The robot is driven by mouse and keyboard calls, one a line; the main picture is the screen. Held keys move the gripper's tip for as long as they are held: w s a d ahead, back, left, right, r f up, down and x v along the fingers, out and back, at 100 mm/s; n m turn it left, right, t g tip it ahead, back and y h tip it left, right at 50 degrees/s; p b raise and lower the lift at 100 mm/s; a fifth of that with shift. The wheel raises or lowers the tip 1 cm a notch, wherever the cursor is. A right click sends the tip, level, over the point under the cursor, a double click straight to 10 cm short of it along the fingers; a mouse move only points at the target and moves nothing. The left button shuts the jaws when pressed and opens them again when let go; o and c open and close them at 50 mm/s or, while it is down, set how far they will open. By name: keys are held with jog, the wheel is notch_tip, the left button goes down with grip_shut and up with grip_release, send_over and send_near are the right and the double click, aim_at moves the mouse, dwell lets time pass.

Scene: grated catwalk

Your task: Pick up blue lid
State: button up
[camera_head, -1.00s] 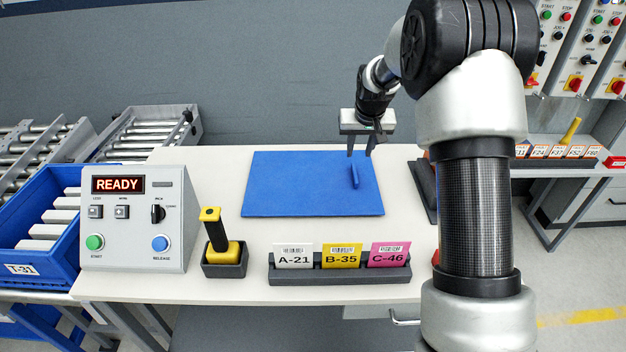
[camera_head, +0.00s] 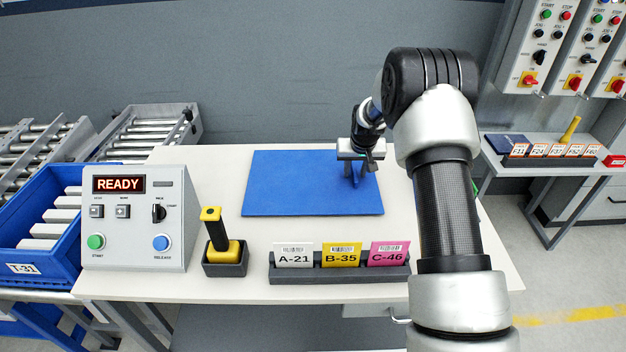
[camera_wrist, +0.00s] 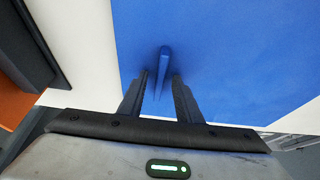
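The blue lid (camera_head: 300,185) is a flat rectangular panel lying on the white table. An upright blue handle (camera_wrist: 164,58) rises from it near its right side. My gripper (camera_head: 360,176) is over the right part of the lid, pointing down at the handle. In the wrist view my gripper (camera_wrist: 161,85) is open, with one finger on each side of the handle's near end. A gap shows between the fingers. I cannot tell whether either finger touches the handle.
A control box reading READY (camera_head: 138,220) stands at the left. A yellow-and-black handled tool (camera_head: 222,250) and a rack with cards (camera_head: 340,270) stand along the front edge. A blue bin (camera_head: 40,235) is at far left. Bare table lies left of the lid.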

jog(key=shift+f, duration=0.15)
dwell(0.3)
grip_shut()
dwell(1.2)
